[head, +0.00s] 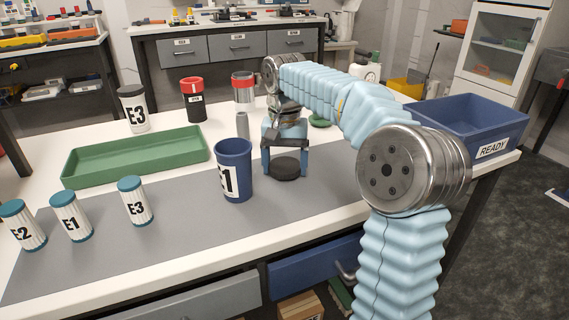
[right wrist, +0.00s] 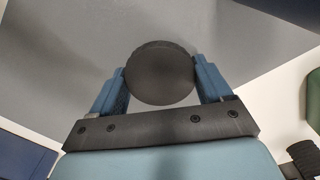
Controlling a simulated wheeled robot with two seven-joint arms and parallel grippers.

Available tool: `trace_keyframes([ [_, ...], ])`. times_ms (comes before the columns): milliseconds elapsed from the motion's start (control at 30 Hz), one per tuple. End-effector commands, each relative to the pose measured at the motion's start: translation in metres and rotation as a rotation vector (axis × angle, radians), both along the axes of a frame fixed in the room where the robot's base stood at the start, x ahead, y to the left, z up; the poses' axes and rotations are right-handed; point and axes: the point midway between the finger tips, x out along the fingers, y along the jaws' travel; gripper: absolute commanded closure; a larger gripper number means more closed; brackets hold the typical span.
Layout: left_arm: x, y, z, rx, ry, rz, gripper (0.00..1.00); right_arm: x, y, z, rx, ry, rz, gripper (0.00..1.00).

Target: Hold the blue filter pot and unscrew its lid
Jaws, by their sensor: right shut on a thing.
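The blue filter pot (head: 235,172), labelled E1, stands upright on the grey mat; its top looks open, with no lid on it. My right gripper (head: 285,166) points down just right of the pot and is apart from it. It is shut on a round black lid (head: 286,172), one finger on each side. The lid (right wrist: 160,72) also shows between the fingers in the right wrist view. It is low over the mat; I cannot tell whether it touches it. My left gripper is not in view.
A green tray (head: 137,167) lies left of the pot. White filter cartridges with teal ends (head: 135,201) stand at the front left. A blue READY bin (head: 470,126) is at the right.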

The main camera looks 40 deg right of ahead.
Motion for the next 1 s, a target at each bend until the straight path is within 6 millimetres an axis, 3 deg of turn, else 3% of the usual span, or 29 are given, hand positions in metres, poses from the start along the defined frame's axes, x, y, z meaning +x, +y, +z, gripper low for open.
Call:
trace_keyframes([
  [100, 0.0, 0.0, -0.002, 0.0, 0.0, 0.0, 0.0, 0.0, 0.0, -0.004, 0.0, 0.0, 0.0, 0.58],
  [133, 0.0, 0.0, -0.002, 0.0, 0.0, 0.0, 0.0, 0.0, 0.0, -0.004, 0.0, 0.0, 0.0, 0.2],
  [267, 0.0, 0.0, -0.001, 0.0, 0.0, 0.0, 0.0, 0.0, 0.0, -0.003, 0.0, 0.0, 0.0, 0.0],
  [600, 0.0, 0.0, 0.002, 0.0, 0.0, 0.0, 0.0, 0.0, 0.0, 0.006, 0.0, 0.0, 0.0, 0.0],
  [1000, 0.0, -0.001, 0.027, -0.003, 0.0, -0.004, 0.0, 0.001, 0.0, 0.094, -0.001, -0.002, 0.001, 0.0],
])
